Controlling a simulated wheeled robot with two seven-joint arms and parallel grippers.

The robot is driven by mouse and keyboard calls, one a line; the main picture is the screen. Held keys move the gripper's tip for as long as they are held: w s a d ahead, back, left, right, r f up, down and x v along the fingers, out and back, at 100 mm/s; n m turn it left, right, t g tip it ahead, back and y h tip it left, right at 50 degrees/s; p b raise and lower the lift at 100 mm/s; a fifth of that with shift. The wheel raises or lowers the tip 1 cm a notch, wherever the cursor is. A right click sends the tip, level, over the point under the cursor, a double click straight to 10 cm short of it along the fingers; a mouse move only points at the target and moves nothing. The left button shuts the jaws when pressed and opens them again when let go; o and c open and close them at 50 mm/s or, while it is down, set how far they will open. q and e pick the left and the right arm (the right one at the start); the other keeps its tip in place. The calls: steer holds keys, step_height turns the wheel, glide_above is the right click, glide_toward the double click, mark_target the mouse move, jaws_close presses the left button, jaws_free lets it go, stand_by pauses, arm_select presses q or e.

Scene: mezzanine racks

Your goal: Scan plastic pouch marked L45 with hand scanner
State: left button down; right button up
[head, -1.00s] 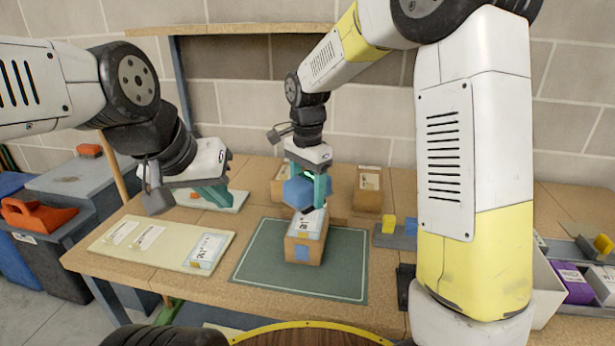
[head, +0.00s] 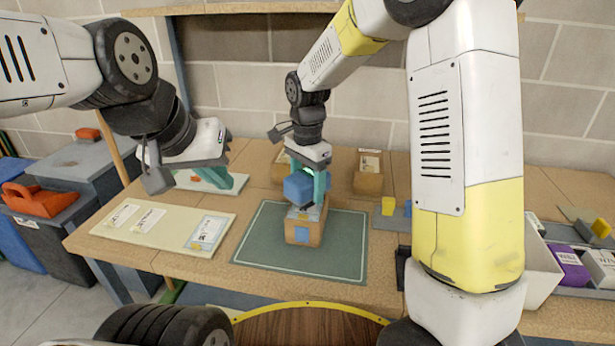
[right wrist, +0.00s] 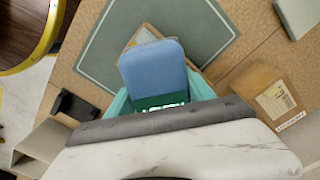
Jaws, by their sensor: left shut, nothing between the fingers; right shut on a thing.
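My right gripper (head: 320,184) is shut on the blue hand scanner (head: 298,188) and holds it just above a brown box on the green mat. The scanner's blue head and a small lit green display also show in the right wrist view (right wrist: 155,68). The brown box (head: 297,235) has a blue square on its front and a pale label on top, partly hidden by the scanner. A clear pouch with a printed label (head: 208,232) lies on the cream board; I cannot read its mark. My left gripper (head: 218,178) is shut and empty above the table's left part.
The cream board (head: 165,245) also holds two white labels. Brown boxes (head: 368,172) stand behind the green mat (head: 345,250). A black holder (head: 403,268) sits at the table's front edge, beside a pale bin (head: 540,275). The front of the mat is clear.

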mark_target(307, 174)
steer(key=shift+f, duration=0.85)
stand_by(0.6)
steer(key=shift+r, duration=3.5)
